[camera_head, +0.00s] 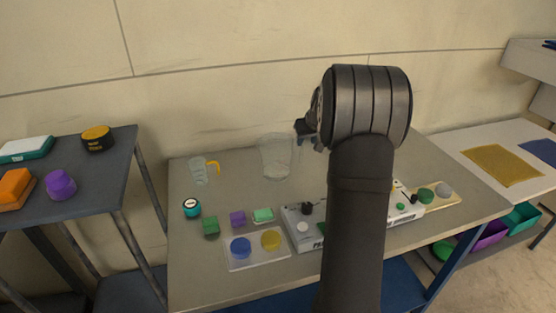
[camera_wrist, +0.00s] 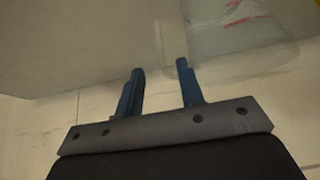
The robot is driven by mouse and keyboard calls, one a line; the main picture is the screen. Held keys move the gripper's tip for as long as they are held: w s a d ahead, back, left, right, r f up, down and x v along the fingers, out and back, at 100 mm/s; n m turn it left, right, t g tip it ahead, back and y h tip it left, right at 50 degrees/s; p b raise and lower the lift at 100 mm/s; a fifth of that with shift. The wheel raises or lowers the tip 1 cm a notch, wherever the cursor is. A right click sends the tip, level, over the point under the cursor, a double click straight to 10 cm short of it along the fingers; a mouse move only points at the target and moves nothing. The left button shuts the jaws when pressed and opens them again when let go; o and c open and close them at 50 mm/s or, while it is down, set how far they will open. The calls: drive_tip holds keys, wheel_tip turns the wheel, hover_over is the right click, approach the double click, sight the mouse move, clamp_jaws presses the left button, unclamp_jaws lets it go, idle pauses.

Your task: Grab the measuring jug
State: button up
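A small clear jug with an orange handle (camera_head: 198,172) stands upright at the back left of the table. A larger clear container (camera_head: 275,158) stands to its right, near the wall; I cannot tell which of the two is the measuring jug. My gripper (camera_head: 306,130) is at the right of the larger container's rim, partly hidden behind my wrist. In the wrist view my gripper's blue fingers (camera_wrist: 160,67) are apart with nothing between them. Beyond them is a clear vessel with red marks (camera_wrist: 228,28) and a pale upright strip on its left; I see no contact.
A dark shelf (camera_head: 115,165) stands left.

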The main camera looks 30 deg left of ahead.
drive_tip(key=x, duration=0.6)
clamp_jaws()
